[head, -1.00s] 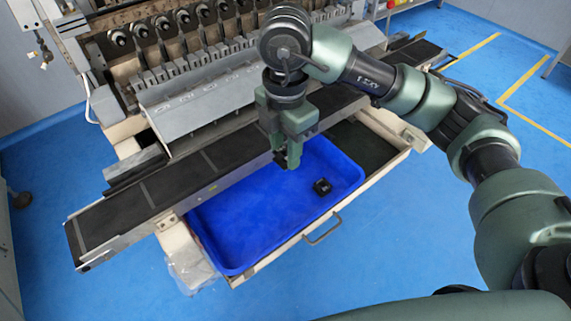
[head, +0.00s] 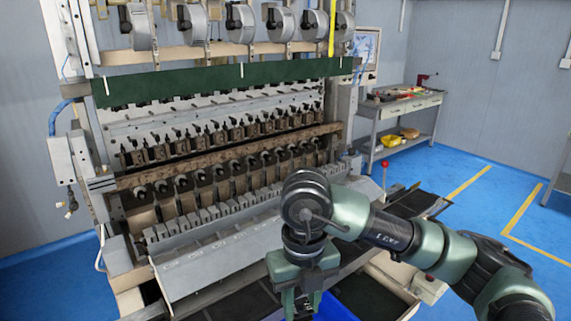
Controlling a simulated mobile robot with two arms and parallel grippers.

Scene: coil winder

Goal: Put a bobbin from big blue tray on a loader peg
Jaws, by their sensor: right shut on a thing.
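My right gripper (head: 300,308) is at the bottom centre of the head view, in front of the winder's sloped grey panel. It is shut on a small dark thing, likely a bobbin, that hardly shows at the fingertips. Only a sliver of the big blue tray (head: 335,308) shows behind the gripper, at the bottom edge; its inside is out of view. The coil winder (head: 220,150) stands ahead with a row of round dark-centred spindle ends (head: 181,183) along its front. I cannot tell which parts are the loader pegs. My left gripper is not in view.
The sloped grey panel (head: 215,262) juts out below the spindle row. A dark conveyor strip (head: 415,205) runs along the winder's front. A workbench (head: 400,110) with tools stands at the back right. Blue floor is open on the right.

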